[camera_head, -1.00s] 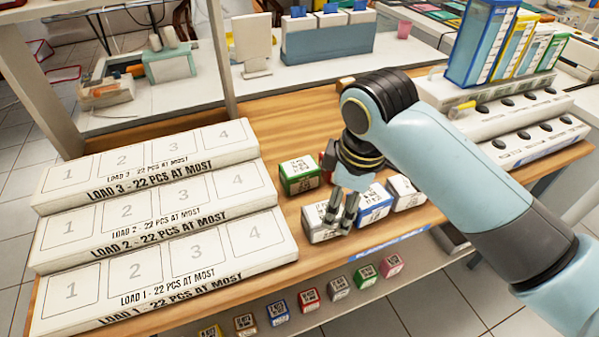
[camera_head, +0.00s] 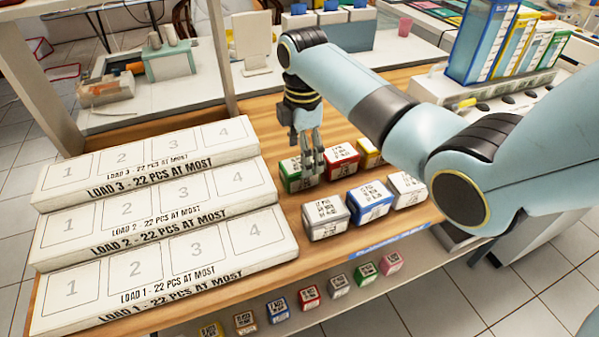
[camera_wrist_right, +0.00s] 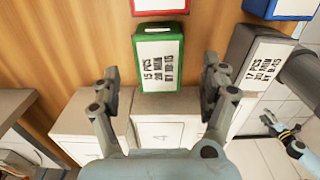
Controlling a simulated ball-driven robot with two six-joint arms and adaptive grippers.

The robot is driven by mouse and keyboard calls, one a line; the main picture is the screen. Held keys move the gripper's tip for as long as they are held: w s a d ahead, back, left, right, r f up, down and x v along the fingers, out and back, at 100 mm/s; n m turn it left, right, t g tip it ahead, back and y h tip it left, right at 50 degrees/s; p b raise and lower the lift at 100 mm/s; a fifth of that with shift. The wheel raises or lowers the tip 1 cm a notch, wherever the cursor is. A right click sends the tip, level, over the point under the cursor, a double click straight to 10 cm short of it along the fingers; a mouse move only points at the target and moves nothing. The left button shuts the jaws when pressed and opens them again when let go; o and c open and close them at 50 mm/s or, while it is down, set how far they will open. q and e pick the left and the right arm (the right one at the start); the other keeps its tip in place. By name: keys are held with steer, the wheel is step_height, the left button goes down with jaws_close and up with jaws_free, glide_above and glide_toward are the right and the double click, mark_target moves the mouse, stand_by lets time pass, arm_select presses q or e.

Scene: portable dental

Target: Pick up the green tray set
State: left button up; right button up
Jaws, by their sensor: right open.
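The green tray set (camera_head: 291,182) is a small green box with a white printed label. It stands on the wooden counter, in the back row, just right of the white stepped racks. My right gripper (camera_head: 308,168) is above it, fingers pointing down, and partly hides it in the head view. In the right wrist view the green box (camera_wrist_right: 158,58) lies ahead of the fingertips, centred between them. The right gripper (camera_wrist_right: 162,82) is open and empty there. My left gripper is not in view.
A red box (camera_head: 343,160) stands right of the green one, with a yellow box (camera_head: 368,152) beyond. Grey (camera_head: 325,217), blue (camera_head: 370,203) and white (camera_head: 407,190) boxes form the front row. A white stepped rack (camera_head: 250,235) stands left. Small coloured boxes line the shelf below.

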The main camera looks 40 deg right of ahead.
mark_target(300, 165)
steer(key=f, duration=0.5)
steer(key=shift+w+a, duration=0.15)
steer(key=shift+a, duration=0.1)
steer(key=c, duration=1.4)
steer(key=shift+r, duration=0.2)
steer(key=shift+c, duration=0.2)
steer(key=shift+r, duration=0.3)
steer(key=r, duration=0.2)
steer(key=s+r, duration=0.1)
steer(key=r, duration=0.1)
steer(key=s+r, duration=0.2)
steer(key=s, duration=0.1)
steer(key=s+r+p, duration=0.1)
steer(key=s+r, duration=0.1)
steer(key=s, duration=0.2)
steer(key=s+r, duration=0.2)
steer(key=s, duration=0.1)
steer(key=shift+s+a, duration=0.25)
steer(key=shift+a, duration=0.15)
steer(key=shift+s, duration=0.15)
